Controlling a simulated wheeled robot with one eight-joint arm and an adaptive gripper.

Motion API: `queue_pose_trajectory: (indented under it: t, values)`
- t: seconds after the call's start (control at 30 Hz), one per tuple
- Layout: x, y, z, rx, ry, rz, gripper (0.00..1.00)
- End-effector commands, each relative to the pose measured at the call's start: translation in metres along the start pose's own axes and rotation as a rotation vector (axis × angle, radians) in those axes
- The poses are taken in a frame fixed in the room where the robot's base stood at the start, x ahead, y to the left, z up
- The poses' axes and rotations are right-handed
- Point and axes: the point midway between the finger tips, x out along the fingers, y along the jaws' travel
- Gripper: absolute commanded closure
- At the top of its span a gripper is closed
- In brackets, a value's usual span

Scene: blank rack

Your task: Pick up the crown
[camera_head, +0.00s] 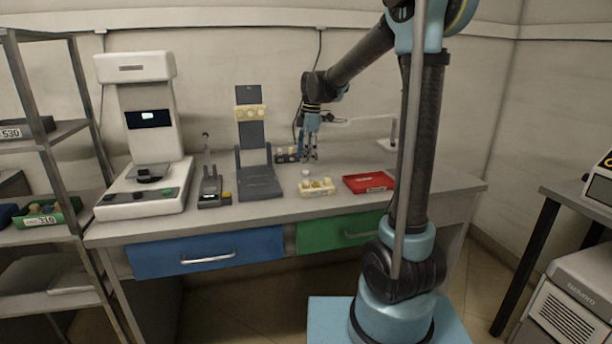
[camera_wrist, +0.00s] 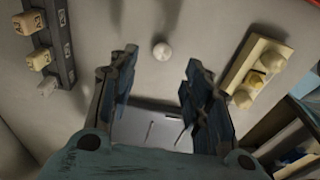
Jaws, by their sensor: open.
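A small white rounded piece, which looks like the crown (camera_wrist: 162,51), lies alone on the grey worktop in the wrist view, just past my fingertips and between their lines. It shows as a pale spot in the head view (camera_head: 305,173). My gripper (camera_wrist: 158,66) is open and empty, with its two dark fingers apart on either side. In the head view my gripper (camera_head: 310,156) points down over the worktop. The crown's fine shape is too small to tell.
A cream tray (camera_head: 317,187) with several small pieces, one golden, is close by on the right in the wrist view. A dark rack (camera_wrist: 59,42) with labelled blocks is on the left. A red tray (camera_head: 368,182) and a grey stand (camera_head: 258,181) are near.

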Motion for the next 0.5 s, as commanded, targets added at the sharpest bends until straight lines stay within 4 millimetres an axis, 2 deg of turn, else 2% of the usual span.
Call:
queue_pose_trajectory:
  t: [0.4,0.5]
  values:
    - [0.045,0.0,0.007,0.0,0.0,0.0,0.55]
    - [0.05,0.0,0.007,0.0,0.0,0.0,0.55]
